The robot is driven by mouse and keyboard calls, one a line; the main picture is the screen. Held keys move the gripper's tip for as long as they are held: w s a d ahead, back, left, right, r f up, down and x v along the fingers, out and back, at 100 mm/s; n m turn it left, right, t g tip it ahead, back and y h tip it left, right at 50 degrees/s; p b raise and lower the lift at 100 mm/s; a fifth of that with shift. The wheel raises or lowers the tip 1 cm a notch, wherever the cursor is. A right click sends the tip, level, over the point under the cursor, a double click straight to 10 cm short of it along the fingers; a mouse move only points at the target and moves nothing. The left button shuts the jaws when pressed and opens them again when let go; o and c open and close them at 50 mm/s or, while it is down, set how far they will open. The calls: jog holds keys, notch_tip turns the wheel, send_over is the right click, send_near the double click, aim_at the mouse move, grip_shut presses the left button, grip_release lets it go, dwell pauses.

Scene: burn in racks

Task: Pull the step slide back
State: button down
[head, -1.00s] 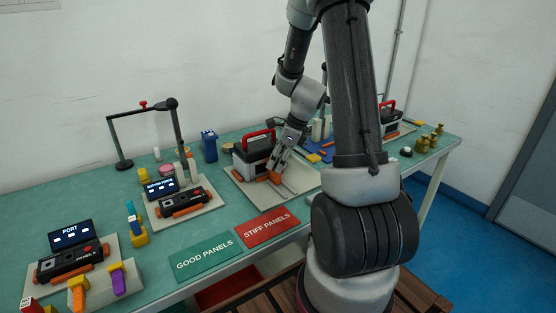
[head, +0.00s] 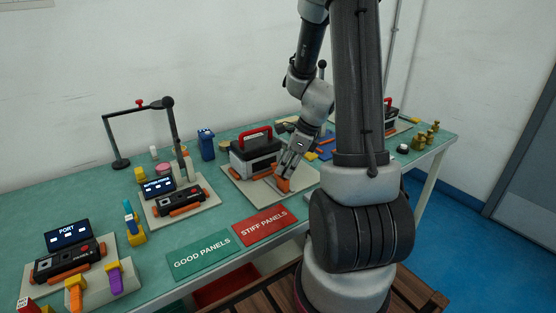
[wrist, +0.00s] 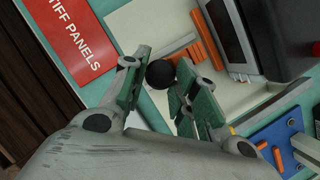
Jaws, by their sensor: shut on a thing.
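My gripper (head: 284,179) is low over the pale base plate (head: 240,184) of a box-shaped machine (head: 256,155) with a red handle. In the wrist view its green-padded fingers (wrist: 158,88) are closed on a round black knob (wrist: 160,73), which I take to be the step slide's knob. A grey bar (wrist: 178,46) and orange strips (wrist: 206,42) lie just beyond it on the plate. The machine's dark body (wrist: 276,35) is at upper right. The fingers hide whatever joins the knob to the slide. In the head view an orange part (head: 283,184) shows at the fingertips.
Green "good panels" (head: 202,252) and red "stiff panels" (head: 263,224) mats lie along the table's front edge. Left are a second fixture (head: 178,203) and the port station (head: 67,259). A blue tray (wrist: 275,140) is beside the plate. Brass weights (head: 428,137) stand far right.

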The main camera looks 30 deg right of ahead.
jog(key=shift+s+a+f, duration=0.1)
jog(key=shift+s+f, duration=0.05)
jog(key=shift+s, duration=0.45)
jog(key=c, duration=1.1)
grip_release()
jog(key=v, duration=1.2)
jog(key=shift+w, duration=0.1)
